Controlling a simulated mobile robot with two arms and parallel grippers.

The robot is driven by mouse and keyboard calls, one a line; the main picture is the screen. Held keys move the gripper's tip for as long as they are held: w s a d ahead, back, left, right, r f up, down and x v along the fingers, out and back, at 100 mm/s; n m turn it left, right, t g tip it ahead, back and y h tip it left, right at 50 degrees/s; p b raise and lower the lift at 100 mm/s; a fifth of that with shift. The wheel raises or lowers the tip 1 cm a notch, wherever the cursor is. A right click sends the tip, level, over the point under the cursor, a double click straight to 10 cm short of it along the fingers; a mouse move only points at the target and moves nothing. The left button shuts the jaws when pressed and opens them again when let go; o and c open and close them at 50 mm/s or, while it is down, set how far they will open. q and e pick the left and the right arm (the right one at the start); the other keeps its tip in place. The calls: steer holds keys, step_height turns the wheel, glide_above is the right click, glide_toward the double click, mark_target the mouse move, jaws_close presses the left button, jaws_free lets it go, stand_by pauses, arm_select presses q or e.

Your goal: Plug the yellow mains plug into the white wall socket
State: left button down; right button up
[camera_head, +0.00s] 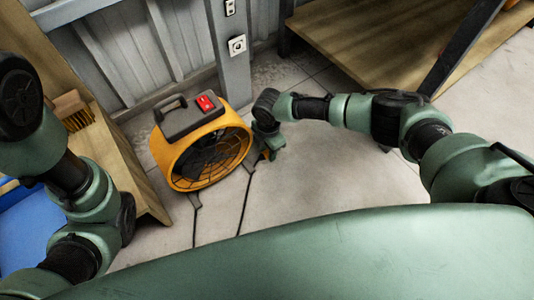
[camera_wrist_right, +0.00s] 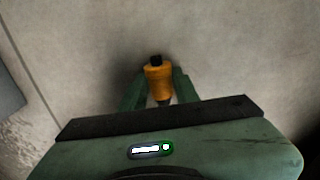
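The yellow mains plug (camera_wrist_right: 158,78) sits between the two green fingers of my right gripper (camera_wrist_right: 159,84) in the right wrist view. The fingers lie close against its sides, and its dark end points away from the palm. In the head view the right gripper (camera_head: 266,148) is low over the floor, just right of the yellow blower, and only a small bit of the plug (camera_head: 267,155) shows. The white wall socket (camera_head: 237,45) is on the grey post above and behind the blower, well apart from the plug. My left arm shows at the left, but its gripper is out of view.
The yellow blower (camera_head: 160,160) with a red switch (camera_head: 205,102) stands below the socket. A wooden bench (camera_head: 120,160) with a brush is at left. A wooden platform (camera_head: 380,30) is at back right. Floor at right is clear.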

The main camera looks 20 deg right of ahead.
jaws_close()
steer(key=shift+r, duration=0.1)
